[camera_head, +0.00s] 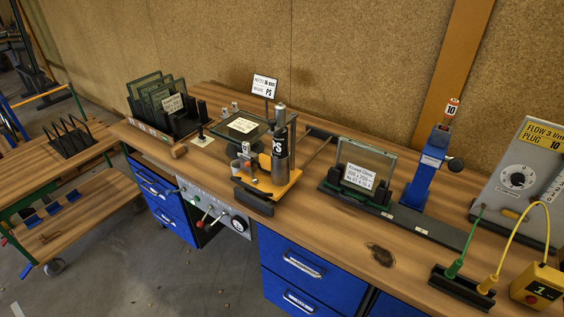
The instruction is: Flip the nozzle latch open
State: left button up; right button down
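A bench machine with an orange base plate (284,186) stands at the middle of the workbench. A silver cylinder (280,155) with a black band marked PS stands upright on it. A small fitting with an orange-red part (246,163) sits left of the cylinder. The nozzle latch is too small to tell apart from the parts around it, and I cannot tell whether it is open or shut. Neither of my grippers is in view.
A rack of framed panes (160,107) stands at the back left. A glass frame (367,172) stands right of the machine, before a blue post (426,180). A grey dial box (518,180) and yellow and green cables are far right.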

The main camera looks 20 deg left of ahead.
aim_at(248, 164)
jog(key=j+z, duration=0.35)
jog(key=j, duration=0.15)
jog(key=j+z, duration=0.3)
jog(key=j, duration=0.2)
jog(key=j+z, duration=0.2)
jog(key=j, duration=0.35)
jog(key=k+j+z, duration=0.15)
jog(key=j, duration=0.75)
jog(key=k+j+z, duration=0.15)
jog(key=j, duration=0.55)
jog(key=k+j, duration=0.1)
jog(key=j, duration=0.3)
jog(key=k+j, duration=0.1)
jog(key=j, duration=0.35)
jog(key=k+j, duration=0.15)
jog(key=j, duration=0.25)
jog(key=k+j, duration=0.1)
jog(key=j, duration=0.35)
jog(key=k+j+z, duration=0.1)
jog(key=j, duration=0.3)
jog(key=k+j, duration=0.15)
jog(key=j, duration=0.25)
